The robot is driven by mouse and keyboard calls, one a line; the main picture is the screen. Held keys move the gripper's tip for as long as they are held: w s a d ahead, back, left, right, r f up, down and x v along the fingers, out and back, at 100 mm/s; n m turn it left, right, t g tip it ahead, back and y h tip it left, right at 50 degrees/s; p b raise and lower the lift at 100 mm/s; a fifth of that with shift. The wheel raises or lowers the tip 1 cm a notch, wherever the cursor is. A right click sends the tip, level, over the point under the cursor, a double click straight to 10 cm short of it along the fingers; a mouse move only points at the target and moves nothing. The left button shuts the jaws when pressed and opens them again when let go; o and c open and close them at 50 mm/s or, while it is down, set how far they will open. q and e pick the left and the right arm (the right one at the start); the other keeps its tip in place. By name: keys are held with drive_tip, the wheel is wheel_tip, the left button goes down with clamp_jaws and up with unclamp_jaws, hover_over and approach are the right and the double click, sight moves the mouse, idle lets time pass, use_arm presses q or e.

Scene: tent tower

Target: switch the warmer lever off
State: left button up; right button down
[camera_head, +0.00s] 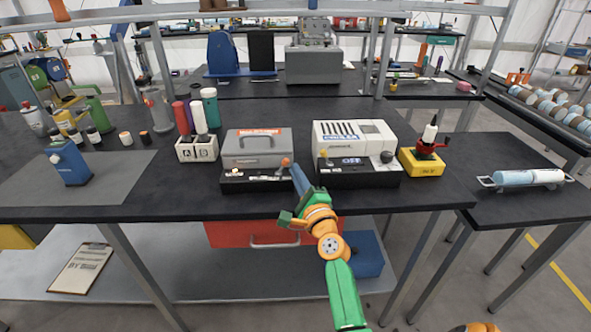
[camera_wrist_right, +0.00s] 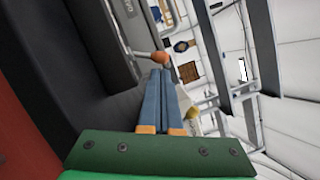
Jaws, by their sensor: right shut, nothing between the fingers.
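A grey box (camera_head: 250,148) with a red label, too small to read surely, stands on a black base (camera_head: 262,183) near the table's front edge. A lever with an orange knob (camera_head: 285,162) stands at the base's right end, and a small pale light (camera_head: 236,172) shows at its left. My right gripper (camera_head: 296,170) is shut and empty, its blue fingertips close to the knob's right side. In the right wrist view the orange knob (camera_wrist_right: 162,57) is just beyond the fingertips (camera_wrist_right: 160,73); I cannot tell if they touch. My left gripper is out of view.
A bottle rack (camera_head: 197,150) stands left. The table front between the blue can (camera_head: 68,163) and rack is clear.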

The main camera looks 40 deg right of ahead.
drive_tip(key=shift+w+a+r, duration=0.1)
drive_tip(key=shift+w, duration=0.05)
idle(0.3)
drive_tip(key=shift+r+n+p, duration=0.2)
drive_tip(key=shift+n+p, duration=0.3)
drive_tip(key=shift+p, duration=0.1)
